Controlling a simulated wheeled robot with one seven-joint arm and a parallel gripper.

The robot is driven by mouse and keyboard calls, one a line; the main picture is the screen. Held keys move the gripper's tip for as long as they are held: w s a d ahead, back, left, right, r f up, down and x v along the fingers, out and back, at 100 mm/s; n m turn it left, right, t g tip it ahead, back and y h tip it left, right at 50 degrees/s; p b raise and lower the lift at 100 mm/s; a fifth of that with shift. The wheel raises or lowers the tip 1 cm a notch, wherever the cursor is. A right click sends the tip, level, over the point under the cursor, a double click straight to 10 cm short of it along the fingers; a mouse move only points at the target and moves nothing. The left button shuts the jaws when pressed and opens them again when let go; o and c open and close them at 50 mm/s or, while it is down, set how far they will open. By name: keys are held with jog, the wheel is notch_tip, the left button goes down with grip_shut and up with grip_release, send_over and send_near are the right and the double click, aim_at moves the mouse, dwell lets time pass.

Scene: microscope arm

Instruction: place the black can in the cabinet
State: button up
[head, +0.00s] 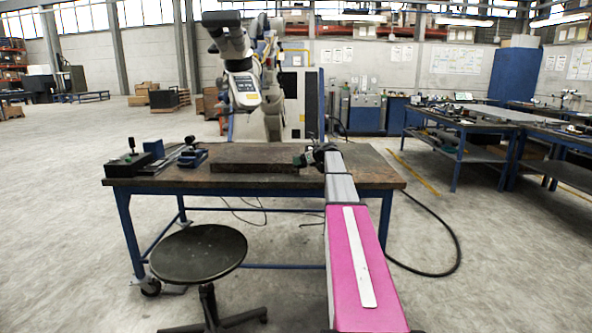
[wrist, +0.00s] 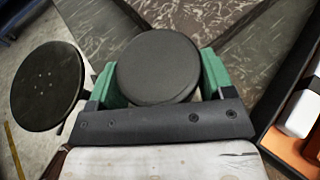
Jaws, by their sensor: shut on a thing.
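The black can (wrist: 155,62) shows in the wrist view as a round, flat dark top. My gripper (wrist: 160,82) has its two green fingers on either side of the can and is shut on it. The can's sides and base are hidden in that view. In the head view my gripper (head: 304,158) is small and low over the right part of the workbench (head: 350,172). The can is not clearly made out there. I cannot tell for certain which thing is the cabinet.
A dark slab (head: 255,157) lies on the bench. Clamps and small tools (head: 128,163) stand at its left end. A round black stool (head: 198,252) stands in front. In the wrist view, a dark-edged opening with orange and white things (wrist: 298,125) shows at the right.

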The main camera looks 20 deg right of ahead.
aim_at(301, 176)
jog(key=shift+f, duration=2.5)
jog(key=o, duration=1.1)
jog(key=shift+f, duration=0.1)
jog(key=shift+c, duration=0.2)
